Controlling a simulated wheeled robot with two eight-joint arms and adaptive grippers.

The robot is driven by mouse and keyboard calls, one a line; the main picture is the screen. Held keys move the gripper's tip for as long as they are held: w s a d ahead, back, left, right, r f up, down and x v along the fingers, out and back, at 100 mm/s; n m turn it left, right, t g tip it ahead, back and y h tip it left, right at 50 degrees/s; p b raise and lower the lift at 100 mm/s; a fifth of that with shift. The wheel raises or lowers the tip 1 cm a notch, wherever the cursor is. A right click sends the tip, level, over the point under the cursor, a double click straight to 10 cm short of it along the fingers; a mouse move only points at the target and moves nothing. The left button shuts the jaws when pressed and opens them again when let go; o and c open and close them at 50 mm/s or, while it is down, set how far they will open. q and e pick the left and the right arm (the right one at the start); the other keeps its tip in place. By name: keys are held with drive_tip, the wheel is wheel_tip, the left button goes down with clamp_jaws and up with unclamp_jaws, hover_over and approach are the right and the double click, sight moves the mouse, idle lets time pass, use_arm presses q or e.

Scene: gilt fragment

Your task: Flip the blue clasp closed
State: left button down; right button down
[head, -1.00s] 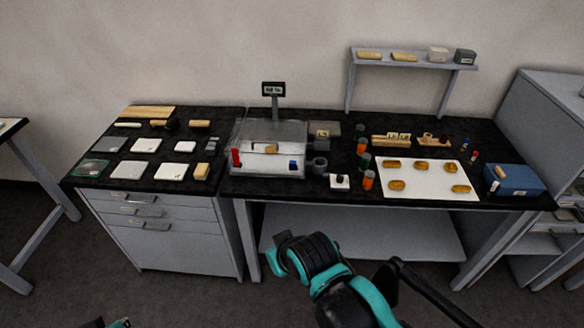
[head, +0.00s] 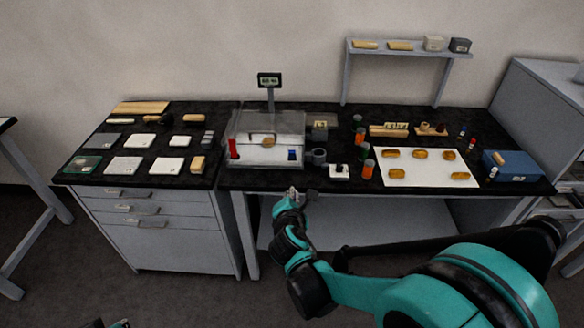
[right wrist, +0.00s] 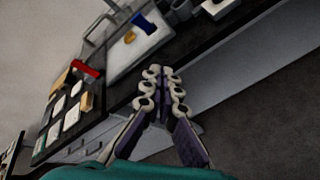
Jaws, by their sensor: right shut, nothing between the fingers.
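The blue clasp (head: 292,155) is a small block at the front right of a clear-walled case (head: 262,163) on the bench. It also shows in the right wrist view (right wrist: 144,23) as a blue piece sticking up from the case's edge. I cannot tell its exact angle. A taller red clasp (head: 233,149) stands at the front left of the case, also in the right wrist view (right wrist: 86,70). My right gripper (head: 292,191) is shut and empty, in front of the bench edge and short of the blue clasp. Its fingertips (right wrist: 161,70) meet in the right wrist view.
A gold piece (head: 262,140) lies in the case. A dark cup (head: 319,157) and a white block with a dark knob (head: 339,171) stand right of the clasp. Orange jars (head: 368,168) are farther right. A narrow black strip of bench is clear before the case.

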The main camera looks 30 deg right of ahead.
drive_tip(key=n, duration=0.3)
drive_tip(key=w+f+n+t+h+b, duration=0.1)
drive_tip(key=n, duration=0.2)
drive_tip(key=w+d+f+n+t, duration=0.1)
drive_tip(key=n, duration=0.3)
drive_tip(key=shift+w, duration=0.15)
drive_tip(key=b, duration=0.3)
approach(292, 155)
drive_tip(key=w+d+f, duration=0.2)
drive_tip(key=w+f, duration=0.1)
drive_tip(key=w, duration=0.1)
drive_tip(key=shift+w+d+r, duration=0.5)
drive_tip(key=shift+d+r, duration=0.05)
